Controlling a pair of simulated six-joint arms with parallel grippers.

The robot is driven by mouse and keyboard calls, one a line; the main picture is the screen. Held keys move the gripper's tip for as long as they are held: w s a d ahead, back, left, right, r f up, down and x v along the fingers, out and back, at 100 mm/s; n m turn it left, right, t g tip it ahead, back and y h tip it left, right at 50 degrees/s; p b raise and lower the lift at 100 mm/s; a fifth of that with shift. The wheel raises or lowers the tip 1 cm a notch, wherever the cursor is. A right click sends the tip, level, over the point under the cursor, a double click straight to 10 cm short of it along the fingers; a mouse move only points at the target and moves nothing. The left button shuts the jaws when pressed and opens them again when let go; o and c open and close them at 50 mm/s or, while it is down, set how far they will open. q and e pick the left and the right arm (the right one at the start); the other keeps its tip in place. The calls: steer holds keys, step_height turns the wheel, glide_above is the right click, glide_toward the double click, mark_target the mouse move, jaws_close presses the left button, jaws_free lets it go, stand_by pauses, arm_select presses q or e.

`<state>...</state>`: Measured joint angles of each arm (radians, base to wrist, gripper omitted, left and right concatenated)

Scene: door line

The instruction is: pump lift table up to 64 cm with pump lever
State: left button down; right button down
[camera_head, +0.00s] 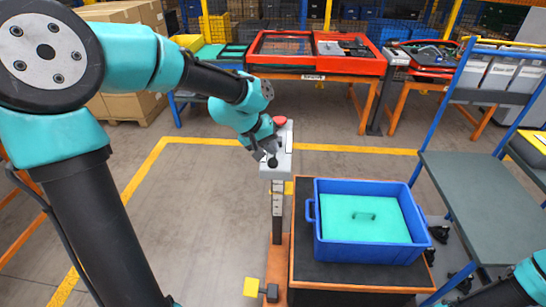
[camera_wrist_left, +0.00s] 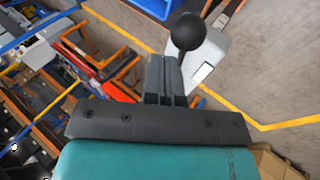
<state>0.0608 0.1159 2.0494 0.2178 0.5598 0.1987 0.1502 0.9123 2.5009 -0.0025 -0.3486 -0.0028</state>
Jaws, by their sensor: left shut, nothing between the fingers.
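The lift table (camera_head: 302,235) has a black top and orange frame. An upright post with scale marks (camera_head: 278,203) stands at its left side; I cannot read the height. A grey head (camera_head: 283,167) tops the post, with a red button (camera_head: 280,121). A black ball knob (camera_head: 272,162), apparently the pump lever's end, is at the head; it also shows in the left wrist view (camera_wrist_left: 188,31). My left gripper (camera_head: 266,153) is shut and empty beside the knob, its fingertips (camera_wrist_left: 164,58) close to it. I cannot tell whether they touch. My right gripper is out of view.
A blue-framed cart (camera_head: 480,185) stands close on the right. An orange bench (camera_head: 315,73) is behind. The floor left of the post is clear.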

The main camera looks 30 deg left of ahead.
mark_target(271, 166)
arm_select(q)
steer(key=shift+s+d+f, duration=0.15)
steer(key=shift+s+f, duration=0.15)
steer(key=shift+f, duration=0.65)
steer(key=shift+s+d+f, duration=0.15)
steer(key=shift+s+f, duration=0.2)
steer(key=shift+f, duration=0.6)
steer(key=shift+s+d+f, duration=0.15)
steer(key=shift+s+f, duration=0.15)
steer(key=shift+f, duration=0.65)
stand_by(4.3)
